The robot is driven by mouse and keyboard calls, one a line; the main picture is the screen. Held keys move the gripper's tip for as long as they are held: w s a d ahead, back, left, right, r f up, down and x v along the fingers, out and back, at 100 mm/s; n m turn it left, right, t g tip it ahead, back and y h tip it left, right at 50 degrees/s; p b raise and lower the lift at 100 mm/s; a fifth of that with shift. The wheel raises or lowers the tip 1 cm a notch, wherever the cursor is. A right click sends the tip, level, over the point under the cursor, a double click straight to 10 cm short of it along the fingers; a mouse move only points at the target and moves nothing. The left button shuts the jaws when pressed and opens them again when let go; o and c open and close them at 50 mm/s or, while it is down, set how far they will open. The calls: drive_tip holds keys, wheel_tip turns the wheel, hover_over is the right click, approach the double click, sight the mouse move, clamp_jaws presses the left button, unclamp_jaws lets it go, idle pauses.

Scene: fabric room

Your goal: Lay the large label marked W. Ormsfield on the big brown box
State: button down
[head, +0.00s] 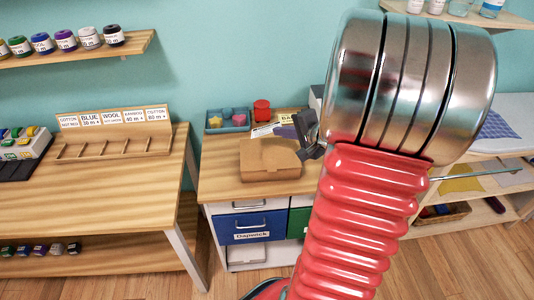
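A brown cardboard box (270,172) sits on the wooden desk near the middle of the head view. It looks closed, with a flat top. My gripper (308,150) is a small dark shape at the right edge of the box, partly behind my red arm. I cannot see whether its fingers are apart or whether they hold anything. White paper labels (264,131) lie behind the box. Their print is too small to read, so I cannot tell which is marked W. Ormsfield.
Behind the box stand a blue tray (227,121) with coloured pieces and a red container (262,110). A blue drawer (250,227) is below the desk top. A wooden rack (115,143) stands on the left table. My arm hides much of the right side.

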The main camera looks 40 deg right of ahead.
drive_tip(key=shift+f, duration=3.25)
drive_tip(key=c, duration=2.5)
unclamp_jaws()
drive_tip(key=shift+o, duration=1.1)
drive_tip(key=v, duration=0.8)
wheel_tip(320, 180, up, 7)
drive_tip(key=s, duration=0.2)
drive_tip(key=shift+s+r, duration=0.2)
drive_tip(key=shift+s, duration=0.1)
